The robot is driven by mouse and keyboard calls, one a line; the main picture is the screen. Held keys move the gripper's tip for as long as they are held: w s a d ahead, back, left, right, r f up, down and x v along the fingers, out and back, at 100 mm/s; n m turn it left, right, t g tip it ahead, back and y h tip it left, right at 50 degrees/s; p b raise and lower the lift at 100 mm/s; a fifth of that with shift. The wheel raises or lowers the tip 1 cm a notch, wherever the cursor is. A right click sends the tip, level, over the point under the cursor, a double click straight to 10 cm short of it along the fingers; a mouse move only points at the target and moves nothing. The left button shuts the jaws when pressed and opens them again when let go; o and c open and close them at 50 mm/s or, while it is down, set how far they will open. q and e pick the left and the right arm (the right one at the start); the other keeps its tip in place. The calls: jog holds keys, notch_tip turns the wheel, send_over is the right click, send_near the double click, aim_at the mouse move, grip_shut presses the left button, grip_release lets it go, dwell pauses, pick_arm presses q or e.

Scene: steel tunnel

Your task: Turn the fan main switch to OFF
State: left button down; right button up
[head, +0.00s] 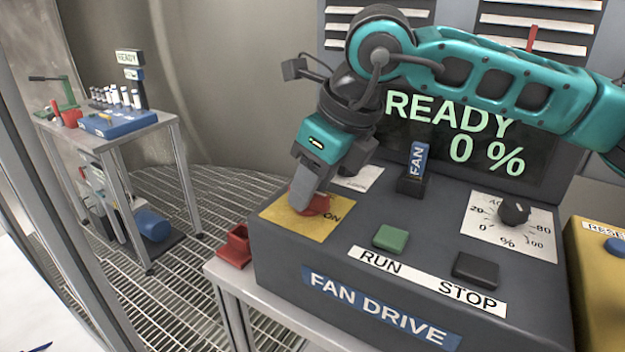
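The fan main switch (318,204) is a red knob on a yellow plate (283,216) at the left end of the FAN DRIVE console. The word ON shows at the plate's right side; the rest of the plate's lettering is hidden. My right gripper (306,203) points down at the knob, with a grey finger in front of the knob's left part. The far finger is hidden, so I cannot tell whether it grips the knob. The knob's pointing direction is also covered. My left gripper is not in view.
The console (300,255) carries a green RUN button (390,238), a black STOP button (475,270), a dial (514,211) and an upright FAN tag (418,160). The display (480,135) reads READY 0 %. A red bracket (236,246) lies left of the console. A side table (95,142) stands beyond.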

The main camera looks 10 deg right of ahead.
grip_shut()
